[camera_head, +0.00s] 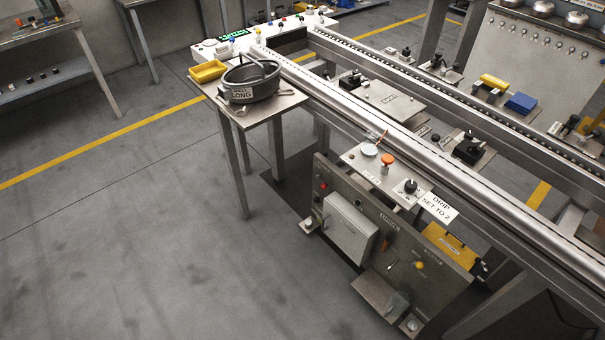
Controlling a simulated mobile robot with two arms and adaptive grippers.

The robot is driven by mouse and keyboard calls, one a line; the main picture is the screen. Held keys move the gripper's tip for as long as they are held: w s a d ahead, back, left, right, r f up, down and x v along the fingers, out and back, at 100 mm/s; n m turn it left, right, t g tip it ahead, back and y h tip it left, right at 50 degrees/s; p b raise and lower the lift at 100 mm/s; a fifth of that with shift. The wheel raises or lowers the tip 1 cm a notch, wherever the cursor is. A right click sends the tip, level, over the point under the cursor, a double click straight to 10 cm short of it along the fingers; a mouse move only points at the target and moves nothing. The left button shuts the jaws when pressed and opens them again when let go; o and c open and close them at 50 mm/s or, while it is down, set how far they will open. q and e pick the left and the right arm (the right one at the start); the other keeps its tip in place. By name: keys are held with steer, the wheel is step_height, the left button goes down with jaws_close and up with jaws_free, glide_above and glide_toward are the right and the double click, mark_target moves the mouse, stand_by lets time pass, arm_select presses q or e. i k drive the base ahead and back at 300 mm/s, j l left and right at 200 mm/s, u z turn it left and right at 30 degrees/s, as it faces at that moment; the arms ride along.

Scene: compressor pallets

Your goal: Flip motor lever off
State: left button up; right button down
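I cannot pick out the motor lever for certain, as the controls are small and their labels are hard to read. A grey control panel (395,262) hangs below the near rail of the conveyor. It bears a light grey box (350,228), a red button (323,186) at its left end and a yellow knob (419,265). A small shelf (362,163) above the panel carries an orange-capped part (387,160) and a black knob (410,186). A white tag reading "DRIP SET TO 2" (438,207) is beside it. Neither gripper is in view.
A side table (287,101) holds a dark pan labelled "LONG" (252,83) and a yellow tray (208,71). The long conveyor rail (400,135) runs from upper left to lower right. The floor at left (110,240) is clear.

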mark_target(324, 187)
steer(key=i+j, duration=0.4)
steer(key=i+j+z, duration=0.1)
steer(key=i+j, duration=0.3)
steer(key=j, duration=0.2)
steer(key=i+j+z, duration=0.1)
steer(key=i+j, duration=0.3)
steer(key=j, duration=0.15)
